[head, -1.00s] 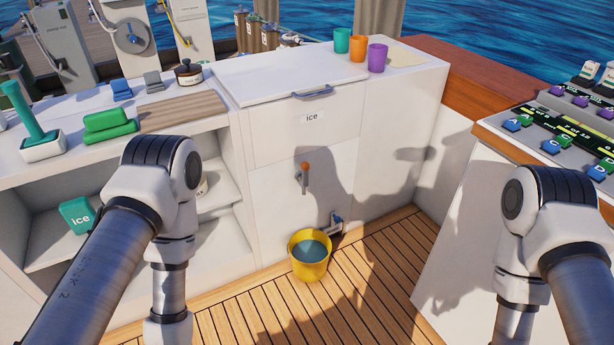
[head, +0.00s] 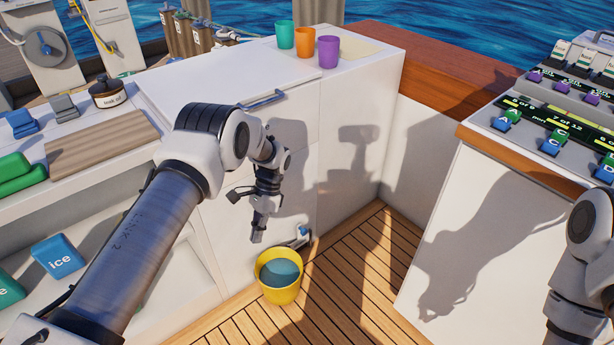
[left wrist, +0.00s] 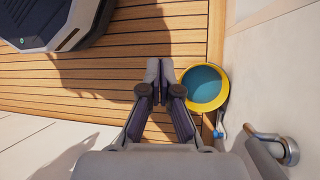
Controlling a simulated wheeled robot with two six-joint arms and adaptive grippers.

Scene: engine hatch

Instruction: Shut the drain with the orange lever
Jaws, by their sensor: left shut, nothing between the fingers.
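My left gripper (head: 257,236) is shut and empty, pointing down in front of the white ice box (head: 330,135). It also shows in the left wrist view (left wrist: 160,72), over the deck and left of the box front. The lever's orange end is hidden in both current views. A bent metal piece (left wrist: 270,137) stands out from the box front in the left wrist view, right of my fingers and apart from them; it may be part of the lever. The drain fitting (head: 303,235) sits low on the box front, above a yellow bucket (head: 279,290) holding bluish water.
A counter with a wooden board (head: 105,142) and open shelves with a blue ice block (head: 58,257) lie left. Three cups, including a purple one (head: 328,52), stand on the box. A console (head: 550,145) is at right. The deck (head: 350,275) right of the bucket is clear.

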